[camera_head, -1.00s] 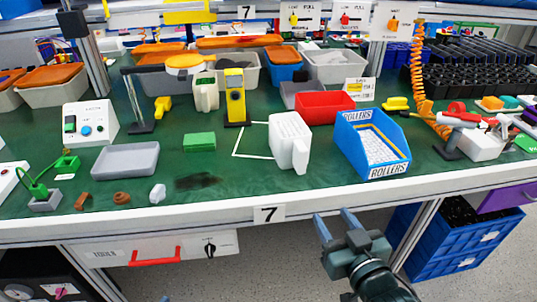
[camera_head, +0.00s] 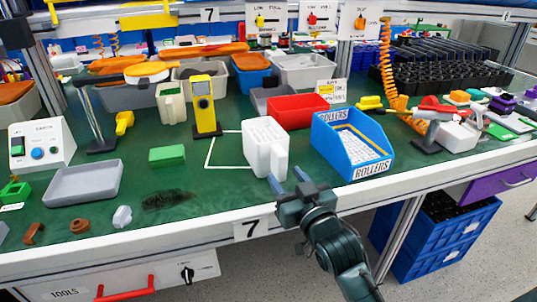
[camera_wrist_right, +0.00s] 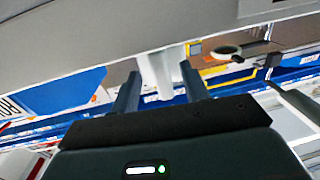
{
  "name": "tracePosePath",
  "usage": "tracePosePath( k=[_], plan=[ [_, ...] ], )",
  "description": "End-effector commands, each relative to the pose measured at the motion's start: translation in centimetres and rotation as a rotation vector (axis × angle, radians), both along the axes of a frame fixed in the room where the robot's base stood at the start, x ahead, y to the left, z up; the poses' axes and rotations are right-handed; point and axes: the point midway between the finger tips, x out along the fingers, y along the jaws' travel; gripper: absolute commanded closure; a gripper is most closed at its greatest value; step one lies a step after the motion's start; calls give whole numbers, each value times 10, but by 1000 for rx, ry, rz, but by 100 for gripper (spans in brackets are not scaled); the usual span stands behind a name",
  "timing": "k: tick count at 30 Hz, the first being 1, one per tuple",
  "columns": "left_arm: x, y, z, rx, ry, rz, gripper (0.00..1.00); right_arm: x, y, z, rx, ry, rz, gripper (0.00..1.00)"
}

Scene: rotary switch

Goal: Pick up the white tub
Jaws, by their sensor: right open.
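The white tub (camera_head: 264,146) stands upright on the green bench top, near the front edge, with its handle side toward me. My right gripper (camera_head: 284,177) is open and empty at the bench's front edge, just in front of the tub and a little to its right. Its two fingers point at the tub and look apart from it. In the right wrist view a white shape, likely the tub (camera_wrist_right: 158,72), shows between the open fingers (camera_wrist_right: 160,85). My left gripper is not in view.
The blue rollers bin (camera_head: 350,145) stands close to the tub's right, with a red bin (camera_head: 298,110) behind. A yellow device (camera_head: 205,105) stands behind to the left. A green block (camera_head: 167,155) and a grey tray (camera_head: 83,183) lie left. The bench's white front edge (camera_head: 190,232) runs below.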

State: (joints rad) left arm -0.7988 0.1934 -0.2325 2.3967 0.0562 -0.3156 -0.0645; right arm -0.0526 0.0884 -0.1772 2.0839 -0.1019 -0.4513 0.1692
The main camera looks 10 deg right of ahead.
Motion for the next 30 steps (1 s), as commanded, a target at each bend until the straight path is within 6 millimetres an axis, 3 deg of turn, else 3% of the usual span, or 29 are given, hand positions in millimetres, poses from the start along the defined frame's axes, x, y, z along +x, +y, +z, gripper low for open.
tracePosePath(
  k=[7,16,30],
  plan=[
    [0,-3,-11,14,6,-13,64,36,5,-3,0,-2,0,55],
    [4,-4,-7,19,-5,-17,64,40,6,-3,0,0,0,55],
    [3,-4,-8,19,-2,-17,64,40,6,-2,0,0,0,93]
  ],
)
